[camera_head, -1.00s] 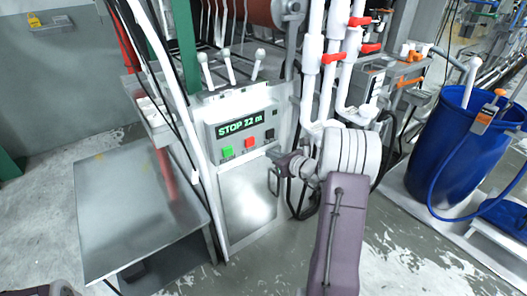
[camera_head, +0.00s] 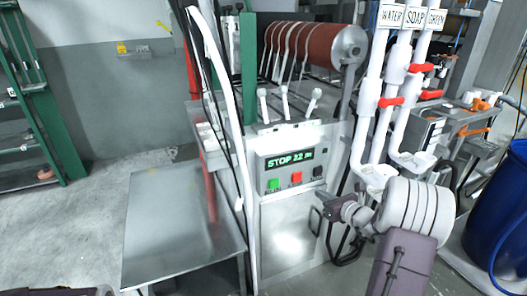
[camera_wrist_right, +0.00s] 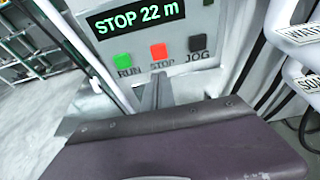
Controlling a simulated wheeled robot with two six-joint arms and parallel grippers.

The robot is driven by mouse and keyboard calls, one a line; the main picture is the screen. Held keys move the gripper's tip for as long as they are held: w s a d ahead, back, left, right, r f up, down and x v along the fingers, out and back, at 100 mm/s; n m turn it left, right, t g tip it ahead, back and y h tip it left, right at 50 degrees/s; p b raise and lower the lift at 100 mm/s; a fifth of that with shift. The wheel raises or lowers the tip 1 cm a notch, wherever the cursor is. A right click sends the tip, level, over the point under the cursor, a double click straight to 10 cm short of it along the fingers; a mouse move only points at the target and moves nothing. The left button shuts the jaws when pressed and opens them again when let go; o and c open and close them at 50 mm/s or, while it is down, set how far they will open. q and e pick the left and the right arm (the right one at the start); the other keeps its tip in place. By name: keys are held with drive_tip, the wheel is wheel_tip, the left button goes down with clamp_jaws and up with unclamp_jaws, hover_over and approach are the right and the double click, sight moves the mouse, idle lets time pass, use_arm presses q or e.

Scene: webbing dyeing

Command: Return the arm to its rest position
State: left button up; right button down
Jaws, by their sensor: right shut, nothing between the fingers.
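My right arm comes in from the bottom right of the head view, with its pale, rounded wrist beside the control panel. My right gripper (camera_head: 322,208) is shut and empty, in front of the grey cabinet, below and right of the red STOP button (camera_head: 296,178) in the picture. In the right wrist view the closed fingers (camera_wrist_right: 157,92) point toward the panel below that button (camera_wrist_right: 158,52). Whether they touch anything cannot be told. The display (camera_head: 291,158) reads STOP 22 m. My left gripper is not in view.
A green RUN button (camera_head: 273,184) and black JOG button (camera_head: 318,172) flank the red one. White pipes with red valves (camera_head: 390,102) stand right of the panel. A blue barrel (camera_head: 503,215) is at far right. A metal table (camera_head: 180,225) stands left; open floor lies beyond.

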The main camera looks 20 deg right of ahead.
drive_tip(key=w+a+r+n+y, duration=0.3)
drive_tip(key=a, duration=0.7)
drive_tip(key=s+a+f+n+g+y, duration=0.15)
drive_tip(key=s+a+n+g, duration=0.3)
drive_tip(key=a, duration=0.55)
drive_tip(key=s+a+f+n+g+y, duration=0.1)
drive_tip(key=s+a+n+g+y, duration=0.35)
drive_tip(key=a, duration=0.65)
drive_tip(key=s+a+f+n+g+h, duration=0.2)
drive_tip(key=s+f+n+g+h, duration=0.3)
drive_tip(key=s+n, duration=0.6)
drive_tip(key=s+d+f+n+h, duration=0.4)
drive_tip(key=s+d+f+n, duration=0.2)
drive_tip(key=s+d+n, duration=0.3)
wheel_tip(320, 180, up, 15)
drive_tip(key=w+d+n+h+p, duration=0.1)
drive_tip(key=w+d+n+p, duration=0.1)
drive_tip(key=p, duration=1.3)
drive_tip(key=shift+w+n+t, duration=0.15)
drive_tip(key=shift+n+t, duration=0.25)
